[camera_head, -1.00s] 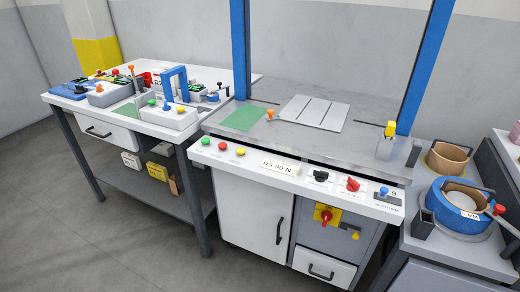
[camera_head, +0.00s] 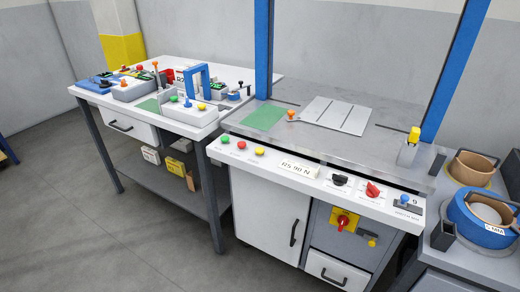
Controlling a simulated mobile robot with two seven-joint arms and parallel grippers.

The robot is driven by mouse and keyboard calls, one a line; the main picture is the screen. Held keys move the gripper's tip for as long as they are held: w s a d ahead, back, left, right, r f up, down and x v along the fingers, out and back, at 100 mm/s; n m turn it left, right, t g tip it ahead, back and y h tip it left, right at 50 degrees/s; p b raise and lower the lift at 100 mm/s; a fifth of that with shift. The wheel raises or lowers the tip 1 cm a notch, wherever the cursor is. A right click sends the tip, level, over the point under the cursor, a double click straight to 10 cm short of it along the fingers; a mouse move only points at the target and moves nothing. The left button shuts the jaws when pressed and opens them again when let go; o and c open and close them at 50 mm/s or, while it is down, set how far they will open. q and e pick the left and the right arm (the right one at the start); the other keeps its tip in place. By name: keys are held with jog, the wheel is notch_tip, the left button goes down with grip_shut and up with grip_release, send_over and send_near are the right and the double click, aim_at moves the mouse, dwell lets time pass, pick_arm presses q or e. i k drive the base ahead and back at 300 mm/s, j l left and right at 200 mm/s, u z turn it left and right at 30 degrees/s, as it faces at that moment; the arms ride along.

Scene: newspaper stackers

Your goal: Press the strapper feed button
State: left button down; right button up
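The strapper is a grey-topped machine (camera_head: 380,155) with a blue arch, whose left post (camera_head: 263,50) and right post (camera_head: 455,75) frame a pale slotted plate (camera_head: 335,115). Its white front panel carries a green button (camera_head: 225,139), a red button (camera_head: 242,145) and a yellow button (camera_head: 260,152) at the left. To the right are an "RS 90 N" label (camera_head: 299,169), a black knob (camera_head: 340,180), a red knob (camera_head: 372,190) and a blue-topped control (camera_head: 405,198). The button captions are too small to read, so I cannot tell which is feed. Neither gripper is in view.
A white bench (camera_head: 90,97) with small devices, including a box with coloured buttons (camera_head: 190,113), adjoins at the left. A blue strap reel (camera_head: 480,218) stands at the right. A yellow plate with a red switch (camera_head: 343,221) is below the panel. Grey floor (camera_head: 60,220) is open at front left.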

aim_at(259, 151)
jog(key=i+l+u, duration=0.25)
jog(key=i+l, duration=0.9)
